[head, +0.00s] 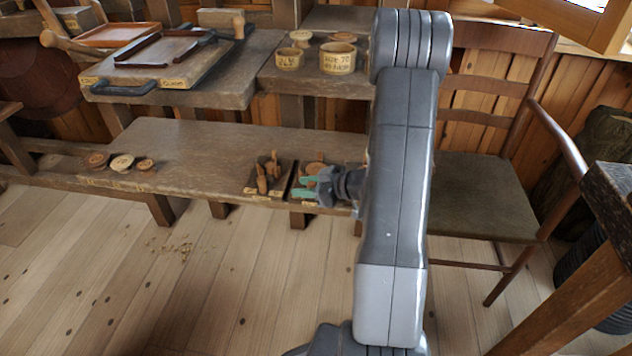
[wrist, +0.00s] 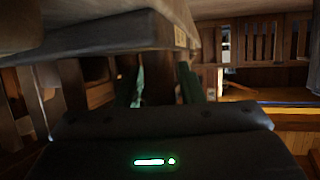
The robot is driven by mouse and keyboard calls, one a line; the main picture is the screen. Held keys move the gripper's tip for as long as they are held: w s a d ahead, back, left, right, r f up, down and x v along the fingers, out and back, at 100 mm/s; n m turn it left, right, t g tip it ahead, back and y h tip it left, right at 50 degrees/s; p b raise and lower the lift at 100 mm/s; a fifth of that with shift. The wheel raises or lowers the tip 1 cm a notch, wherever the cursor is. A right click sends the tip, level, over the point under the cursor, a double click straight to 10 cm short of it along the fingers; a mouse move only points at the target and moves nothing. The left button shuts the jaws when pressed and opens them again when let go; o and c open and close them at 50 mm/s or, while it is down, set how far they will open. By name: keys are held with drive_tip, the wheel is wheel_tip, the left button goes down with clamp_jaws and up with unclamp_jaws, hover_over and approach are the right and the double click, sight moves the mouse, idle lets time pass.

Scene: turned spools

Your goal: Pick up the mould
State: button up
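No thing here is clearly marked as the mould. A flat wooden panel with a dark reddish frame (head: 119,63) lies on a thick board on the upper left table in the head view, and may be it. My gripper (head: 308,187) is at the front edge of the lower bench, by two small dark trays, well below and to the right of that panel. Its green fingertips (wrist: 163,85) stand apart in the wrist view, and I see nothing held between them. My arm hides part of the bench's right end.
The lower bench (head: 190,150) carries several round discs at its left and a dark tray (head: 255,190) of wooden pieces near my gripper. Two lettered wooden cups (head: 338,60) stand on the upper table. A chair (head: 480,195) stands at right. The floor in front is open.

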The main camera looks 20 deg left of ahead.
clamp_jaws()
